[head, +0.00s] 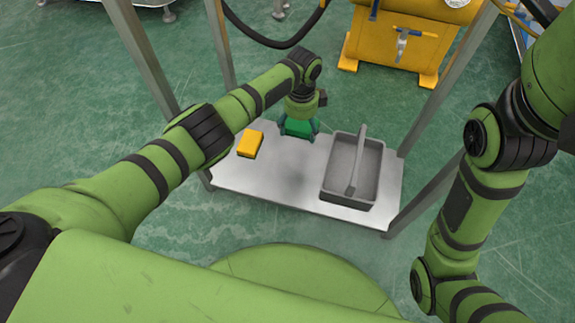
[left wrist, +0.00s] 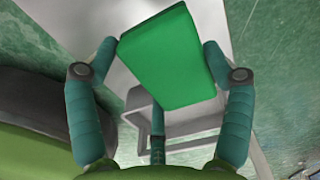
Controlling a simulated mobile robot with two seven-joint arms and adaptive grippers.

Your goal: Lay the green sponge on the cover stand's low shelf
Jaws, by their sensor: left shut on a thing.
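The green sponge (head: 297,127) is between the fingers of my left gripper (head: 298,133) in the head view. It also shows in the left wrist view (left wrist: 168,60), with a finger of the gripper (left wrist: 160,72) at each side of it. The gripper is shut on it. The sponge is over the back middle part of the low shelf (head: 240,183), a grey metal plate between the stand's legs. I cannot tell whether its underside touches the shelf. My right gripper is out of view; only its arm shows at the right.
A yellow sponge (head: 250,143) lies on the shelf left of the green one. A grey tote with a handle (head: 350,182) stands on the shelf's right. The stand's legs (head: 146,57) rise around it. The shelf's front middle is clear. A yellow machine (head: 405,40) stands behind.

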